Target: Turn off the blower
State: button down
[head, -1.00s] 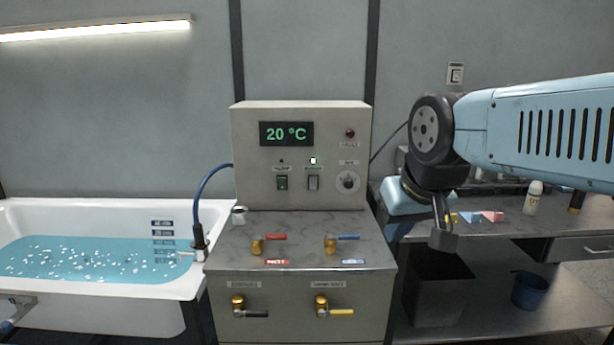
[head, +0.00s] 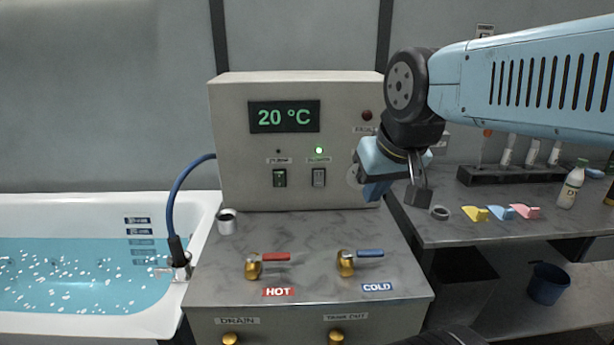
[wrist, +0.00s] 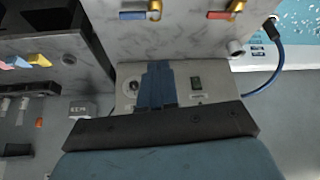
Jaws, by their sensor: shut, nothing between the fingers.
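The beige control box (head: 232,120) shows a green 20 °C display. It carries two rocker switches side by side, a left one (head: 279,178) and a right one (head: 319,178). A small green light (head: 319,150) is lit above the right switch; the lamp above the left one is dark. The labels are too blurred to read surely. My gripper (head: 375,190) is shut and empty, right of the switches and in front of the dial (head: 353,174). In the wrist view my gripper (wrist: 157,72) hides part of the panel; one switch (wrist: 196,83) shows beside it.
Hot (head: 274,257) and cold (head: 360,254) valve levers stand on the marble top below the panel. A grey cup (head: 227,221) stands at its left. A water-filled bathtub (head: 205,210) is at left. A side bench (head: 450,232) at right holds a tube rack (head: 510,174) and a bottle (head: 571,186).

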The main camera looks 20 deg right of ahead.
jog(key=shift+d, duration=0.2)
jog(key=shift+w, duration=0.1)
jog(key=m+g, duration=0.2)
jog(key=m, duration=1.8)
send_near(319, 179)
jog(key=s+a+r, duration=0.2)
jog(key=s, duration=0.5)
jog(key=w+d+f, duration=0.1)
jog(key=w+f, duration=0.6)
jog(key=f, duration=0.3)
jog(key=shift+w+d+f+h, duration=0.15)
jog(key=shift+w+h, duration=0.25)
